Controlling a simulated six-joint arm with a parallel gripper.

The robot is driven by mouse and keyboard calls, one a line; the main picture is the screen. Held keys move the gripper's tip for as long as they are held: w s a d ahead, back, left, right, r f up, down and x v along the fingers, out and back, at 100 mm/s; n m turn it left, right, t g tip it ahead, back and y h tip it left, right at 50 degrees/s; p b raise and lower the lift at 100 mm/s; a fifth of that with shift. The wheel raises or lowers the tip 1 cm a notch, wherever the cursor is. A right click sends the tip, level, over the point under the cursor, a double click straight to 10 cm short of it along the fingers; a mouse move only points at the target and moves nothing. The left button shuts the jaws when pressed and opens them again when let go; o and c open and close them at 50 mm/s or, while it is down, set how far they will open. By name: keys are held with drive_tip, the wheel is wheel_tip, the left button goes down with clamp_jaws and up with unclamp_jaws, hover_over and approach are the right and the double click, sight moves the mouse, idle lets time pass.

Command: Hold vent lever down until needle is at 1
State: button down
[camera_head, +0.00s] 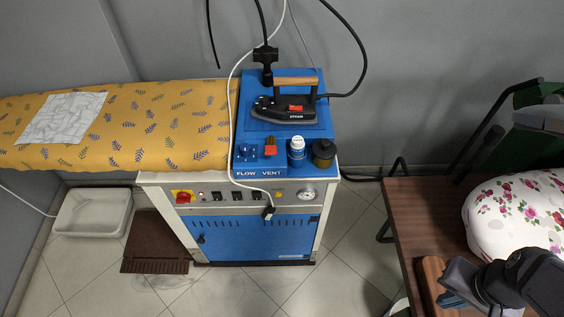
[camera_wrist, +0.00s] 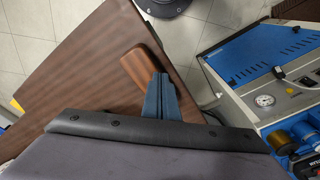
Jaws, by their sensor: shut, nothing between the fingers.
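The blue and white steam unit (camera_head: 252,240) stands left of centre in the head view. Its red vent lever (camera_head: 270,148) sits on the blue top above the word VENT, beside the blue flow control (camera_head: 245,152). The round white pressure gauge (camera_head: 307,194) is on the front panel at right; it also shows in the wrist view (camera_wrist: 264,100). Its needle is too small to read. My gripper (camera_head: 447,299) is at the lower right, over the brown table, well away from the lever. In the wrist view its blue fingers (camera_wrist: 160,92) are together and empty.
The brown table (camera_head: 415,215) holds a wooden block (camera_wrist: 138,68) and floral cushion (camera_head: 515,205).

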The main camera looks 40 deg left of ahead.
sight(271, 145)
drive_tip(key=w+a+r+n+t+y+b, duration=0.1)
drive_tip(key=w+a+n+t+y, duration=0.25)
drive_tip(key=a, duration=1.05)
drive_tip(key=w+a+r+n+t+y+b, duration=0.15)
drive_tip(key=w+a, duration=0.25)
drive_tip(key=a, duration=1)
drive_tip(key=s+a+r+n+t+y, duration=0.1)
drive_tip(key=s+a+r+t+y, duration=0.1)
drive_tip(key=s+a, duration=0.4)
drive_tip(key=s+a+r+n+t+y, duration=0.2)
drive_tip(key=s+a, duration=0.5)
drive_tip(key=a, duration=0.4)
wheel_tip(271, 145, up, 2)
drive_tip(key=shift+a+t+y+b, duration=0.15)
drive_tip(key=shift+t+y+b, duration=0.25)
drive_tip(key=shift+y, duration=0.3)
drive_tip(key=shift+w, duration=0.15)
drive_tip(key=w+a+f+p, duration=0.3)
drive_tip(key=w+a+f, duration=0.3)
drive_tip(key=shift+w+a+f, duration=0.25)
drive_tip(key=shift+w+a, duration=0.1)
drive_tip(key=shift+a, duration=0.05)
